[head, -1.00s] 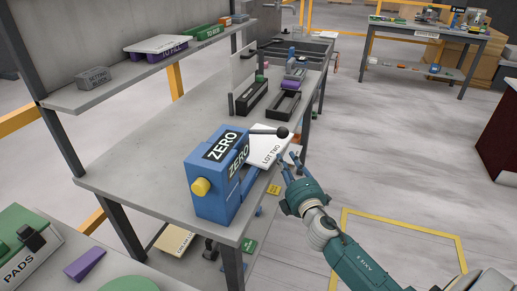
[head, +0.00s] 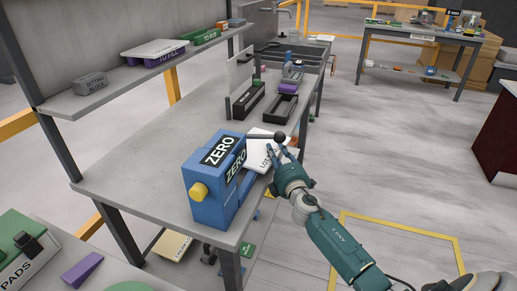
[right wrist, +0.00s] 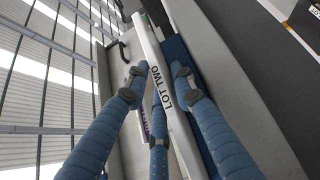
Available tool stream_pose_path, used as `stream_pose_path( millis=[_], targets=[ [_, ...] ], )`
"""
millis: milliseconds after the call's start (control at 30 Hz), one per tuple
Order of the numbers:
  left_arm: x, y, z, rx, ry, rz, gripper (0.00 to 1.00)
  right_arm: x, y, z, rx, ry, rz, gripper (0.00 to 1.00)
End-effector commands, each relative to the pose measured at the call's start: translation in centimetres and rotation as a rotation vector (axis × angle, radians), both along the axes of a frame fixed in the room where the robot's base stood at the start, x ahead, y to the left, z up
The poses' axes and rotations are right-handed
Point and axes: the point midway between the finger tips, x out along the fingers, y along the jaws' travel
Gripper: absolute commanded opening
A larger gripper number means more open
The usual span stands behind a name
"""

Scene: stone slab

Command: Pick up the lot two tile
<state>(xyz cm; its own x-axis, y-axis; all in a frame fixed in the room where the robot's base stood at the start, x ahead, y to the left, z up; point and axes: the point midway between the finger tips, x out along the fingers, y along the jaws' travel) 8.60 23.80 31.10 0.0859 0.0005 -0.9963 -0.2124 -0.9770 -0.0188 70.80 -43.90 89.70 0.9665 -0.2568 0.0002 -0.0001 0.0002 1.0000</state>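The white lot two tile (head: 258,150) rests tilted against the right side of the blue ZERO machine (head: 212,180), near the table's front edge. The black-knobbed lever crosses above it. My right gripper (head: 284,155) is at the tile's near right edge. In the right wrist view, the tile's lettered edge (right wrist: 162,85) runs between the blue fingers of the right gripper (right wrist: 157,72). The fingers stand on both sides of the tile, with small gaps showing, so the gripper looks open around it. My left gripper is out of view.
Black trays (head: 284,108) stand farther back on the grey table (head: 150,165). A shelf (head: 120,92) with boxes runs along the left. A lower shelf under the table holds several items.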

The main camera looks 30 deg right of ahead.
Motion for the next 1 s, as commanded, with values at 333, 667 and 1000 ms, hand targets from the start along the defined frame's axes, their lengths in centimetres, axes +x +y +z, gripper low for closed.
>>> stream_pose_path(
  millis=[333,667,1000],
  targets=[
    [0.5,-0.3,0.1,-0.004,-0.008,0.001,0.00,0.0,0.0,0.3,0.000,-0.004,0.000,0.00],
    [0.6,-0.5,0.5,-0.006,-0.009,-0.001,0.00,0.0,-0.1,1.2,0.000,-0.005,0.000,0.00],
    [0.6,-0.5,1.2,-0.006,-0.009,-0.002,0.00,-1.2,-1.1,3.6,-0.003,-0.002,-0.002,0.00]
  ],
)
